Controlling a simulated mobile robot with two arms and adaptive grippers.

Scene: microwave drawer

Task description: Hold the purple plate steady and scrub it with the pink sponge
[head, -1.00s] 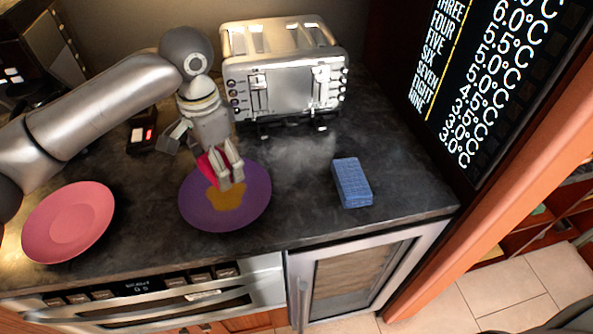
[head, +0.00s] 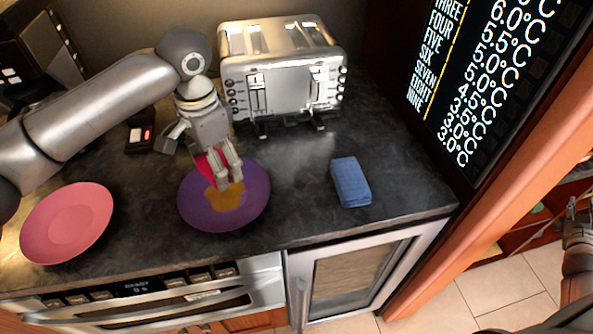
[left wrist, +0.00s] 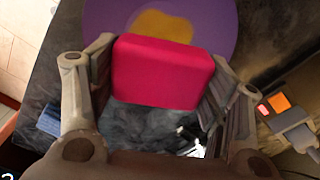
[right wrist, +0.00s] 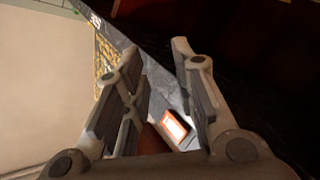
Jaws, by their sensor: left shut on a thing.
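The purple plate (head: 256,190) lies on the dark counter with a yellow-brown stain (head: 226,197) at its middle. My left gripper (head: 230,182) is shut on the pink sponge (head: 206,167) just over the plate, pointing down near the stain. In the left wrist view the sponge (left wrist: 160,72) sits between both fingers, with the plate (left wrist: 225,22) beyond it. Whether the sponge touches the plate cannot be told. My right gripper (right wrist: 155,55) is open and empty in the right wrist view. It is away from the plate, at the head view's right edge (head: 574,212).
A pink plate (head: 68,222) lies at the counter's left. A blue sponge (head: 351,182) lies right of the purple plate. A silver toaster (head: 283,85) stands behind. The counter is clear between the purple plate and blue sponge.

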